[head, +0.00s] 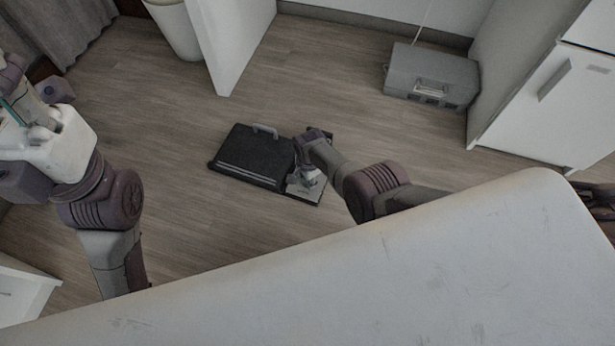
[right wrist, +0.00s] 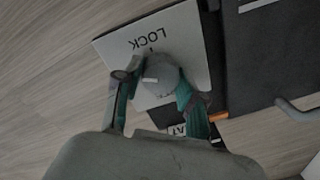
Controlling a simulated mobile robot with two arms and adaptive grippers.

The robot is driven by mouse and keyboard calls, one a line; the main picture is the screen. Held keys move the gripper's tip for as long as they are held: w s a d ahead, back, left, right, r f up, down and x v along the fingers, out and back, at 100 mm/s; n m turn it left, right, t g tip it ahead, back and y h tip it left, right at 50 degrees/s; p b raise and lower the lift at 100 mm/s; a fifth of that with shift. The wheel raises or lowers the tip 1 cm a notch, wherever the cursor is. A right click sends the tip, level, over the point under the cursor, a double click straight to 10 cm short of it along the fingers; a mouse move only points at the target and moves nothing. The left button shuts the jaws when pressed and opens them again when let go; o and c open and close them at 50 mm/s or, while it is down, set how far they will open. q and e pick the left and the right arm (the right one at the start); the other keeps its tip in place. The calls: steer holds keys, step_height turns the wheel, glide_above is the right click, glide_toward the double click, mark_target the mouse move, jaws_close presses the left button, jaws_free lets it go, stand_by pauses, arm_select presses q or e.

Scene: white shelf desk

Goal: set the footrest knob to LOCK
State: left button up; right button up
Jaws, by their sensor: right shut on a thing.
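The black footrest (head: 250,155) lies on the wooden floor, with a light plate (head: 306,190) at its right end. In the right wrist view, the plate (right wrist: 188,38) carries the word LOCK, upside down in the picture. The round grey knob (right wrist: 162,75) sits on this plate, with a white mark on it. My right gripper (head: 310,178) is over the plate. In the right wrist view its teal-padded fingers (right wrist: 155,92) are shut on the knob from both sides. A second label near the right finger is mostly hidden. My left gripper (head: 14,112) is at the left edge, away from the footrest, partly cut off.
A grey handle (head: 266,130) rises from the footrest's far edge. A grey case (head: 432,76) stands on the floor at the back right, beside a white cabinet (head: 548,100). A white desk surface (head: 400,280) fills the front. Floor left of the footrest is clear.

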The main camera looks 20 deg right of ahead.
steer(key=m, duration=0.6)
steer(key=shift+m, duration=0.3)
steer(key=m+b, duration=0.1)
steer(key=m, duration=0.5)
steer(key=shift+h, duration=0.3)
steer(key=o, duration=1.1)
steer(key=shift+o, duration=0.2)
